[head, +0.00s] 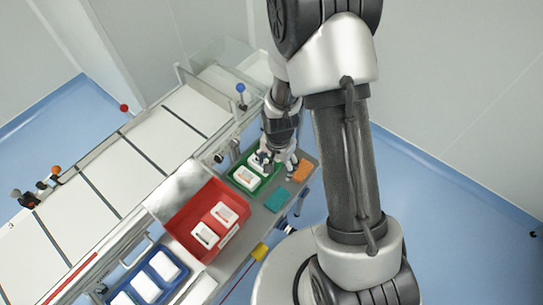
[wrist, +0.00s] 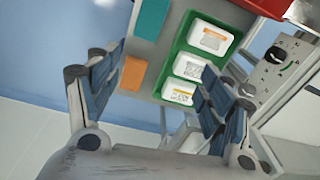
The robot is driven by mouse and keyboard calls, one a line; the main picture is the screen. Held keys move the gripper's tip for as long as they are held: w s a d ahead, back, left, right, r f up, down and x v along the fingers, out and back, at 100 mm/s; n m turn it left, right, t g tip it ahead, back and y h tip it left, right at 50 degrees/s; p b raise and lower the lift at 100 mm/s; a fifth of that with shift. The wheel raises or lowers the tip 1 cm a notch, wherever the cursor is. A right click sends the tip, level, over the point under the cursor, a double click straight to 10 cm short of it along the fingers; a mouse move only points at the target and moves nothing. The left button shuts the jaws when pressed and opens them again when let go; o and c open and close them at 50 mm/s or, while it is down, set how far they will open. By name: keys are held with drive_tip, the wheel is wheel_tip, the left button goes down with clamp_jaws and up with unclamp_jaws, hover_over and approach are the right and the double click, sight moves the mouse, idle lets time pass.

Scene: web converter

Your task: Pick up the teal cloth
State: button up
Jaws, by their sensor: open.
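The teal cloth (head: 278,200) lies flat on the grey shelf, in front of the green tray. It also shows at the top of the wrist view (wrist: 152,18), cut off by the frame edge. My gripper (head: 278,163) is above the green tray and the orange cloth, apart from the teal cloth. In the wrist view its two fingers (wrist: 160,95) stand wide apart with nothing between them in their grip.
An orange cloth (head: 301,171) lies beside the teal one. The green tray (wrist: 184,47) holds several white packs. A red bin (head: 177,222) and a blue bin (head: 129,283) stand further left. A control panel with knobs (wrist: 272,55) is on the right in the wrist view.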

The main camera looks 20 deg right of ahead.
drive_tip(key=m+p, duration=0.1)
hover_over(278, 199)
wheel_tip(278, 199, down, 7)
drive_tip(key=shift+g, duration=0.3)
drive_tip(key=f+b, duration=0.2)
drive_tip(key=f, duration=0.1)
drive_tip(key=f+b, duration=0.2)
drive_tip(key=f, duration=0.1)
drive_tip(key=f+b, duration=0.3)
drive_tip(key=shift+w+a+f, duration=0.1)
drive_tip(key=shift+w+f, duration=0.15)
drive_tip(key=shift+f, duration=0.1)
drive_tip(key=shift+f+b, duration=0.35)
drive_tip(key=shift+f, duration=0.1)
wheel_tip(278, 199, down, 5)
drive_tip(key=b, duration=0.6)
drive_tip(key=shift+s, duration=0.15)
drive_tip(key=shift+c, duration=0.4)
drive_tip(key=c, duration=0.9)
